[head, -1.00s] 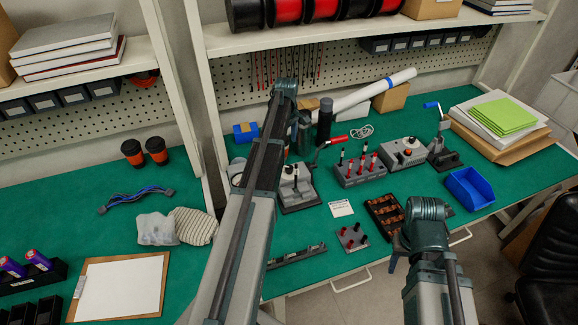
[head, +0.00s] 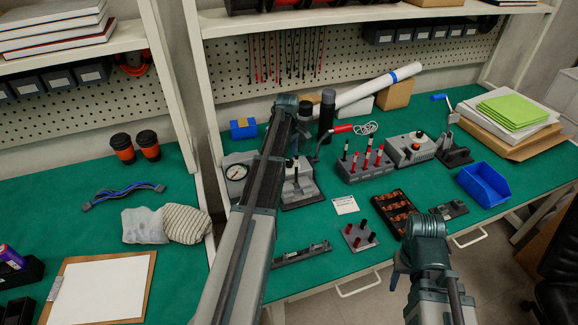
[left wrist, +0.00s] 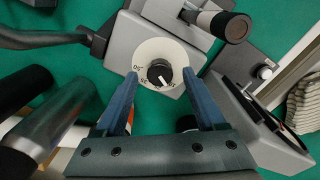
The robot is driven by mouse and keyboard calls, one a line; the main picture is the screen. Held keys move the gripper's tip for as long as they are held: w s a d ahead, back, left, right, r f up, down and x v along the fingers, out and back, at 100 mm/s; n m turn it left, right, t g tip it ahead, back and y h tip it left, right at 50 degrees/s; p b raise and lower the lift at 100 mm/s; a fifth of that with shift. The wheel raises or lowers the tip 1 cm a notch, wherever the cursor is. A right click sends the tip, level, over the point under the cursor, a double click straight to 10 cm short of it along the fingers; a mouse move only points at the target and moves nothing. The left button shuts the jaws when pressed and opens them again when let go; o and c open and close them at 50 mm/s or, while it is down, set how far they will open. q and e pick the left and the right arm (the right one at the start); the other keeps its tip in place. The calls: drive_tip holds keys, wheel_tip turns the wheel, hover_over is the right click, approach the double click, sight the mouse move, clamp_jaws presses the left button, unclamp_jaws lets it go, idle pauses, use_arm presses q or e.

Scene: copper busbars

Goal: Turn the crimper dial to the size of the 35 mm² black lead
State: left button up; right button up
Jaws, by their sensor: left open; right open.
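The grey crimper (head: 301,190) stands on the green bench, partly hidden behind my left arm. In the left wrist view its black dial knob (left wrist: 159,72) sits on a round white plate (left wrist: 168,48) with small numerals. The knob's white mark points to the lower right; the leftmost numeral looks like 50, the others are hard to read. My left gripper (left wrist: 161,80) is open, its fingers on either side of the dial; contact cannot be told. Several black and red leads stand in a grey rack (head: 352,173). My right gripper (head: 397,271) is open, mostly hidden beneath its wrist.
A red-handled lever (head: 342,129) rises beside the crimper. A round gauge (head: 236,171) is left of my left arm. A white card (head: 345,205) lies in front.

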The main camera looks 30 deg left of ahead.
use_arm(q)
drive_tip(key=shift+f, duration=0.5)
drive_tip(key=shift+c, duration=0.4)
clamp_jaws()
